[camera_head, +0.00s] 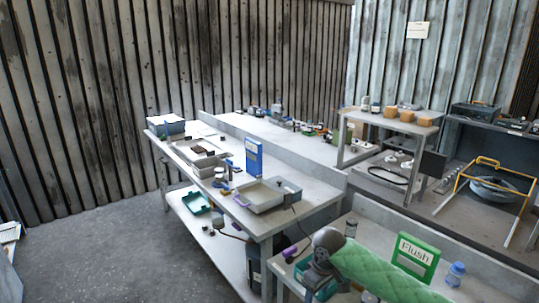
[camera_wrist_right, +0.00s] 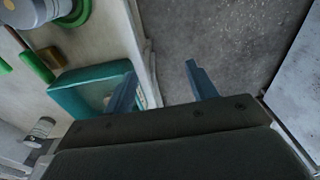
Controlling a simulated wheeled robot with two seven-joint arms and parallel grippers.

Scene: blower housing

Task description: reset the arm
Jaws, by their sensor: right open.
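My right gripper (camera_wrist_right: 160,88) shows in the right wrist view with its two blue-grey fingers apart and nothing between them. A teal tray (camera_wrist_right: 62,92) lies left of and partly behind the left finger; whether they touch I cannot tell. Bare grey floor shows beyond and to the right of the fingers. My left gripper is in neither view.
In the head view, a grey workbench (camera_head: 305,225) holds a grey tray (camera_head: 262,204) and a blue box (camera_head: 254,157). The front-right bench carries a green "Flush" sign (camera_head: 416,257) and a blue-capped bottle (camera_head: 455,274). Open floor (camera_head: 110,240) lies at left.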

